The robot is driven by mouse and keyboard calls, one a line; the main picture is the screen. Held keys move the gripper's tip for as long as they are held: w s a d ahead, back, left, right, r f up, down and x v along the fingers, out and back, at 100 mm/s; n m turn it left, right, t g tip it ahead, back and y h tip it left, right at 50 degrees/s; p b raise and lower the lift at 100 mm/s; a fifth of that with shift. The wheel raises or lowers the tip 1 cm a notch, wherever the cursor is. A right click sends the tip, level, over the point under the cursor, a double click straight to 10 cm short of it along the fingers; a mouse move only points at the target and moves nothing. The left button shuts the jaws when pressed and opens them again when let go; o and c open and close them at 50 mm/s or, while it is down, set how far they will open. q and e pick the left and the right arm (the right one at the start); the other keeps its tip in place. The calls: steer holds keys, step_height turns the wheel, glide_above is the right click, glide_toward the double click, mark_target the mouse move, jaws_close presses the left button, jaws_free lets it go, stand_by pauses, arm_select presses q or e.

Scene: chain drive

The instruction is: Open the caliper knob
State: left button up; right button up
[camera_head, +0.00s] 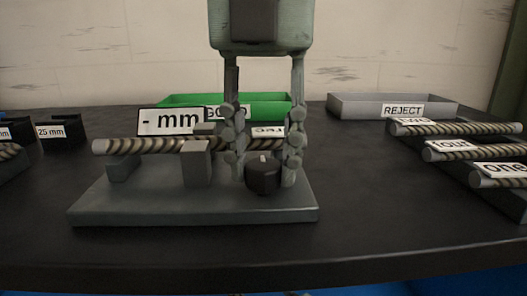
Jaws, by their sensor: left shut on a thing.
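The caliper knob (263,177) is a short black cylinder with a pale mark on top. It stands at the right front of the grey caliper base (190,212). My left gripper (263,180) comes down from above with one finger on each side of the knob and is shut on it. A ribbed rod (142,146) lies across the caliper's blocks, behind the fingers; its right part is partly hidden by them. A sign reading "- mm" (171,121) stands behind the rod. My right gripper is not in view.
A green bin (270,104) with a partly hidden label and a grey bin marked REJECT (350,105) stand behind. Several labelled ribbed rods, one tagged "four" (449,146), lie on a dark rack at right. A "25 mm" block (62,132) is at left. Dark table (370,215) is clear in front-right.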

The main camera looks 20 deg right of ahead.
mark_target(264, 164)
arm_select(q)
steer(key=o, duration=1.2)
steer(key=shift+c, duration=0.2)
steer(key=shift+r, duration=0.15)
step_height(264, 164, up, 12)
steer(key=shift+f, duration=0.2)
